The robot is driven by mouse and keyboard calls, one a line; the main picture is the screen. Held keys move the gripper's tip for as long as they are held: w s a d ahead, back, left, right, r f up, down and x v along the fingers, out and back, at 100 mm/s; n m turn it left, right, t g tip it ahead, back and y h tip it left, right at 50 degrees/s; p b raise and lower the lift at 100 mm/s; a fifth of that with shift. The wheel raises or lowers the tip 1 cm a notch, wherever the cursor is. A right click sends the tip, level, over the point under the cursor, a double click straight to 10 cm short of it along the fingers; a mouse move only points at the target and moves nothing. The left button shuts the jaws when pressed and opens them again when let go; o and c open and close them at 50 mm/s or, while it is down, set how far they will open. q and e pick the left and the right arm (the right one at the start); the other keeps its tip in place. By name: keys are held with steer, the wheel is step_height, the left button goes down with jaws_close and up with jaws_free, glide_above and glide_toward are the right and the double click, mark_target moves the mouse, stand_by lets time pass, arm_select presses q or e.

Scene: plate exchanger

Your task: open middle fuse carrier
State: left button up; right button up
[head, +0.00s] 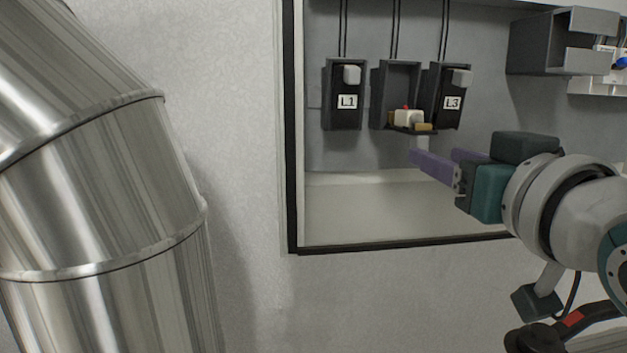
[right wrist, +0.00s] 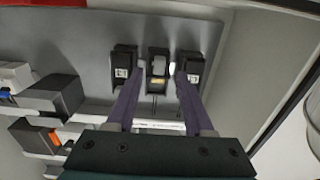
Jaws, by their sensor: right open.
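The middle fuse carrier (head: 412,128) is swung down and out from its dark holder (head: 400,85), which stands open above it. A pale fuse (head: 408,117) with a red tip and tan ends lies on the lowered carrier. The middle unit also shows in the right wrist view (right wrist: 158,67). The L1 carrier (head: 343,105) and L3 carrier (head: 451,105) stand upright in their holders on either side. My right gripper (head: 436,158) is open and empty, just below and right of the lowered carrier, apart from it. In the right wrist view its purple fingers (right wrist: 160,88) point toward the fuse row. My left gripper is out of view.
A cabinet frame (head: 291,150) edges the recess on the left and below. A grey open box (head: 560,42) juts out at the upper right. A large metal duct (head: 100,180) stands at the left.

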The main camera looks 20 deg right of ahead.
mark_target(423, 145)
steer(key=shift+w+d+r, duration=0.1)
steer(key=shift+w, duration=0.2)
steer(key=p+x, duration=0.2)
steer(key=x, duration=0.5)
steer(key=shift+w+d+r, duration=0.1)
steer(key=shift+w+r, duration=0.05)
steer(key=shift+w, duration=0.15)
steer(key=shift+p+x, duration=0.3)
steer(key=shift+x, duration=0.55)
steer(key=shift+c, duration=0.4)
steer(key=c, duration=0.4)
jaws_close()
